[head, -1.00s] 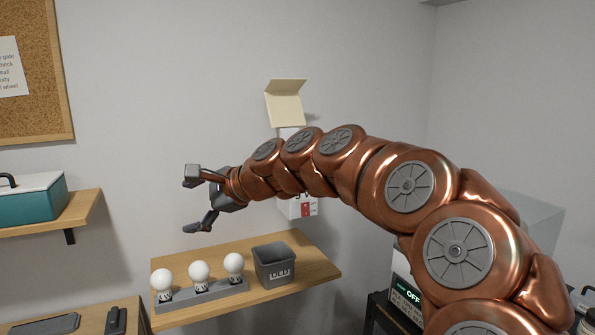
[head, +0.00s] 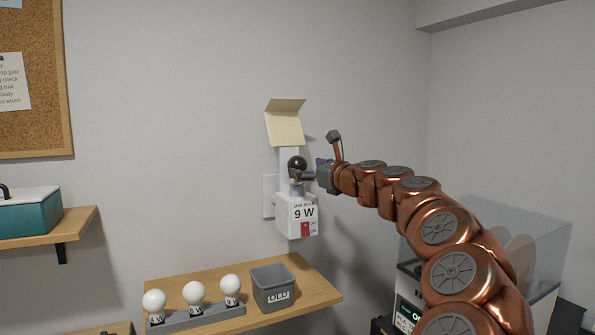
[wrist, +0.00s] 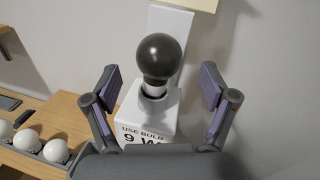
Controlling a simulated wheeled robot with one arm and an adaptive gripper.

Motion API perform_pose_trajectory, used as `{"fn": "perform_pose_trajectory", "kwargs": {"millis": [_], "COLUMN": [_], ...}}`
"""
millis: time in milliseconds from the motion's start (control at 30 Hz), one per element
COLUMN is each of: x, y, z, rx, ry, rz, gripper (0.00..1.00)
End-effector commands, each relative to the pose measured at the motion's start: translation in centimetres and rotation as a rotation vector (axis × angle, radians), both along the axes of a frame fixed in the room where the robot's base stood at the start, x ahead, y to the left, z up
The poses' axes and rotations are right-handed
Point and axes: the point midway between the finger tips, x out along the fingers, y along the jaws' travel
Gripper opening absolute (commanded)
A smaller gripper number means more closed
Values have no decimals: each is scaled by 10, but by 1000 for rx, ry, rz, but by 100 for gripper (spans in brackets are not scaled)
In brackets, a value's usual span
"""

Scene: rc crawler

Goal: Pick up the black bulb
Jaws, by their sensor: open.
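The black bulb (head: 297,164) stands upright in the socket on top of the white wall lamp box (head: 297,218), which is marked 9 W. In the wrist view the bulb (wrist: 159,59) is dark and round with a pale base, seated in the box's socket (wrist: 152,101). My gripper (head: 314,156) is open at the lamp, with one finger beside the bulb in the head view. In the wrist view my gripper's padded fingers (wrist: 158,88) stand left and right of the bulb, with a gap on each side.
A cream flap (head: 285,122) hangs above the lamp. Below, a wooden shelf (head: 315,296) holds a grey bin marked OLD (head: 274,288) and a grey rack (head: 205,318) with three white bulbs. A red switch (head: 305,229) is on the box's front. A teal case (head: 28,211) sits at left.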

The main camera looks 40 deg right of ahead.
Motion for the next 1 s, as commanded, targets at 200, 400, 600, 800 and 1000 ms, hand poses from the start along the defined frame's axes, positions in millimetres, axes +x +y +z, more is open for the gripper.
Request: {"fn": "perform_pose_trajectory", "kwargs": {"millis": [200,400,600,800,1000], "x": [27,45,46,46,46], "y": [-2,-5,-6,-5,-5], "z": [1,1,1,1,1], "rx": [1,-2,-2,-2,-1], "ry": [4,3,2,2,1], "rz": [3,3,2,2,2], "gripper": [84,84,84,70,49]}}
